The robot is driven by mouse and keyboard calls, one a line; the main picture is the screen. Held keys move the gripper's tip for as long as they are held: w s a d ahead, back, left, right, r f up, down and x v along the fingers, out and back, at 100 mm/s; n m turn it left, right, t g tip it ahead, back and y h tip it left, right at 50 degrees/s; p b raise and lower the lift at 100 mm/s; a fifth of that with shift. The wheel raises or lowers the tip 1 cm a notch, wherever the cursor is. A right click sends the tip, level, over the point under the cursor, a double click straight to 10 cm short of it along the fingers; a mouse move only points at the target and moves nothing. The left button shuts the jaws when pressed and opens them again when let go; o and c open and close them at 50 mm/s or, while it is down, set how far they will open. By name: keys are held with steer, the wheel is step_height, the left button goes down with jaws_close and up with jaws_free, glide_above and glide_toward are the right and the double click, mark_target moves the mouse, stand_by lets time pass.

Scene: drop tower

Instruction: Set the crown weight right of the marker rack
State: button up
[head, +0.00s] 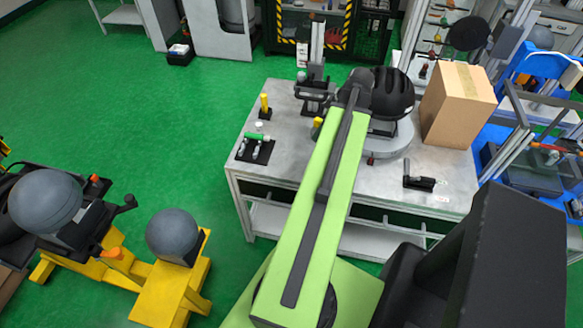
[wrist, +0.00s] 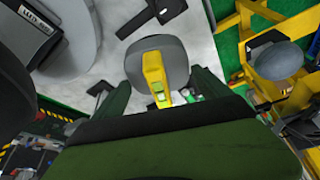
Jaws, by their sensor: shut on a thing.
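My gripper (wrist: 157,88) is shut on the yellow upright part of what looks like the crown weight (wrist: 139,62), a grey rounded piece. In the head view my arm hides most of it; a bit of yellow (head: 317,123) shows beside the arm. I cannot tell whether it touches the table. What looks like the marker rack (head: 258,150), a black base with a green-topped piece and small pale pieces, sits near the table's left front corner. In the wrist view a green and white bit of it (wrist: 191,93) shows beside the right finger.
A black helmet (head: 388,92) on a grey stand and a cardboard box (head: 457,105) occupy the table's right. A yellow peg (head: 264,104) on a black base stands behind the rack. A black fixture (head: 418,181) lies at the right front. Bare table (head: 288,153) shows right of the rack.

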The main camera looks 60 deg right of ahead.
steer(key=f+n, duration=0.1)
steer(key=s+a+f+n+y+b, duration=0.1)
steer(key=n, duration=0.1)
steer(key=shift+a+f, duration=0.15)
steer(key=shift+a, duration=0.15)
steer(key=shift+s+a+f+n+y, duration=0.15)
steer(key=shift+a+n+y, duration=0.15)
steer(key=shift+n, duration=0.3)
steer(key=w+a+f+b, duration=0.1)
steer(key=w+f+b, duration=0.1)
steer(key=w, duration=0.1)
steer(key=w+a+f+b, duration=0.1)
steer(key=w+f+b, duration=0.1)
steer(key=w+b, duration=0.1)
steer(key=w+a+f+b, duration=0.1)
steer(key=w+f+b, duration=0.1)
steer(key=w+f, duration=0.1)
steer(key=shift+w+a, duration=0.2)
steer(key=shift+w, duration=0.65)
steer(key=shift+w+a, duration=0.1)
steer(key=shift+w, duration=0.15)
step_height(320, 180, down, 4)
steer(key=b, duration=0.4)
steer(key=shift+f+b, duration=0.15)
steer(key=shift+b, duration=0.25)
steer(key=shift+r, duration=0.2)
steer(key=shift+f, duration=0.1)
steer(key=o, duration=1.9)
